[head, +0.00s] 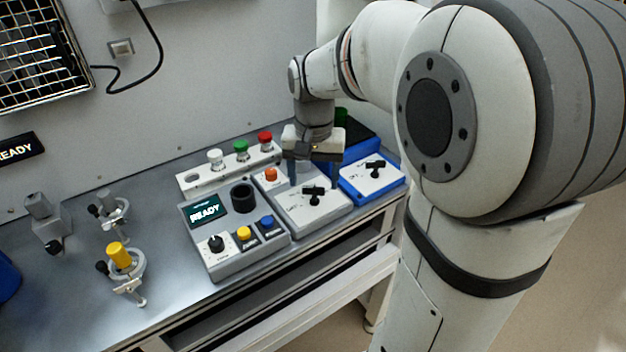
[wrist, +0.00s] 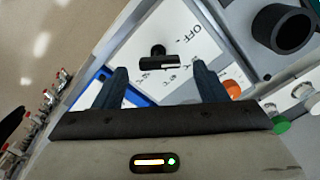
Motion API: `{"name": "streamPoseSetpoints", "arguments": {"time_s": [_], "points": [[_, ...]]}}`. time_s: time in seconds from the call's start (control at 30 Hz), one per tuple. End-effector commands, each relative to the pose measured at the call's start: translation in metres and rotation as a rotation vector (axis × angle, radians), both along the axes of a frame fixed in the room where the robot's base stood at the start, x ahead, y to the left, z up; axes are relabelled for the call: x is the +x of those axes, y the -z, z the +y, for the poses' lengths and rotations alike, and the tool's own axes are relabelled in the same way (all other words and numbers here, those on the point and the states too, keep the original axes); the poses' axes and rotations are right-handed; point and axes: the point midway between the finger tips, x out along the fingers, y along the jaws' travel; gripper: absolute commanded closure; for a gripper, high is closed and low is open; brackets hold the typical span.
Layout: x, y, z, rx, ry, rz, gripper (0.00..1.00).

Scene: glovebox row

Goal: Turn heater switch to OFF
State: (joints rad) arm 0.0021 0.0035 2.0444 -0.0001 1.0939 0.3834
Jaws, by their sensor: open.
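A second black lever switch (head: 375,166) sits on a blue-edged panel (head: 356,188) to the right. No heater label is readable on either. My gripper (head: 313,180) is open and empty, pointing down over the grey panel's switch. I cannot tell whether it touches the switch.
A READY display box (head: 230,262) with a black cup, knob and buttons stands to the left. A rack with white, green and red caps (head: 187,182) is behind. Clamps, one holding a yellow-capped piece (head: 119,255), stand further left. The bench's front edge is close.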

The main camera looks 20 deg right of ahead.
Motion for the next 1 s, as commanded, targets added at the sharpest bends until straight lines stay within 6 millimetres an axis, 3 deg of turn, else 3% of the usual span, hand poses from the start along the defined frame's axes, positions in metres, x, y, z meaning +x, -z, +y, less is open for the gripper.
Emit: {"name": "streamPoseSetpoints", "arguments": {"time_s": [0.1,0.33,0.93,1.0], "points": [[0.001,-0.024,0.0,0.0,0.0,-0.004,0.35],[0.0,-0.055,0.0,0.0,0.0,-0.003,0.35],[0.0,-0.061,0.0,0.0,0.0,0.0,0.35],[-0.012,-0.062,0.0,0.0,-0.026,-0.016,0.35]]}}
